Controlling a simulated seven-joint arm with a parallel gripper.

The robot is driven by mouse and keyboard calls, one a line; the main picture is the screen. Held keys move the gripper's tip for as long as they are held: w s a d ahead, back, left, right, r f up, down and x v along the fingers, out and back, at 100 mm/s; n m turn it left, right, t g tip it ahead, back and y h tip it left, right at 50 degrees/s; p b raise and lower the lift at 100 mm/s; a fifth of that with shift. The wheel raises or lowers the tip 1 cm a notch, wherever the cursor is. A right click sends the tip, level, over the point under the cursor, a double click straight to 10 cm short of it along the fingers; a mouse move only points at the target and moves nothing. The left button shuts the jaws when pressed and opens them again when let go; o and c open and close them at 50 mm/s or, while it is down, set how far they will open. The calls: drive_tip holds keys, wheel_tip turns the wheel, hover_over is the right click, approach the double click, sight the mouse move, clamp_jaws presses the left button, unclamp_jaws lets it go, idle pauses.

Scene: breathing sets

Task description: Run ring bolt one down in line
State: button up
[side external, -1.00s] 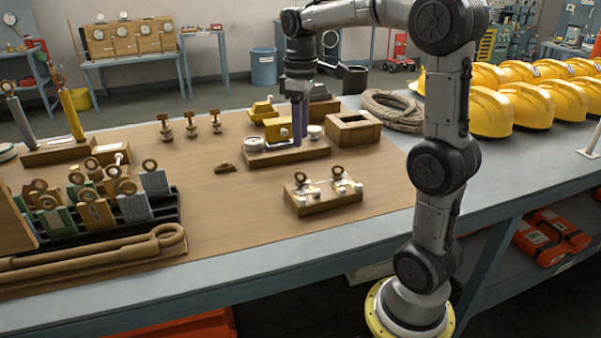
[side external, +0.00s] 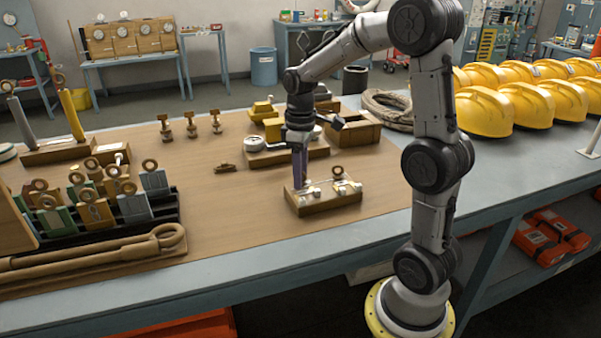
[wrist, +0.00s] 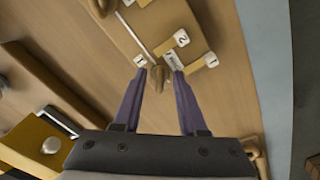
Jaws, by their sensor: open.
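A wooden block (side external: 325,204) stands near the front of the mat, with small white numbered tags on top. One ring bolt (side external: 338,173) stands at its right end. The other ring bolt, at the left end, is largely hidden by my gripper (side external: 299,188) in the side view. In the wrist view this ring bolt (wrist: 159,76) lies between the fingertips of my gripper (wrist: 160,75), beside tags reading 1 and 2. My gripper is open and points down over it. I cannot tell whether the fingers touch it. A thin pale line runs along the block between the bolts.
A wooden base with a gauge (side external: 290,154) and an open wooden box (side external: 353,135) stand just behind. A rack of ringed tags (side external: 110,225) and a long wooden wrench (side external: 95,252) lie left. The mat between is mostly clear. Yellow helmets (side external: 485,108) line the right.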

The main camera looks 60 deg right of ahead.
clamp_jaws()
drive_tip(key=shift+m, duration=0.3)
drive_tip(key=m, duration=0.6)
drive_tip(key=shift+r, duration=0.1)
drive_tip(key=m, duration=0.7)
drive_tip(key=shift+w+r+m, duration=0.1)
drive_tip(key=shift+m, duration=0.2)
drive_tip(key=m, duration=0.3)
drive_tip(key=shift+d+m, duration=0.1)
drive_tip(key=shift+m, duration=0.3)
drive_tip(key=m, duration=0.3)
drive_tip(key=shift+r+m, duration=0.1)
drive_tip(key=shift+m, duration=0.2)
drive_tip(key=m, duration=0.6)
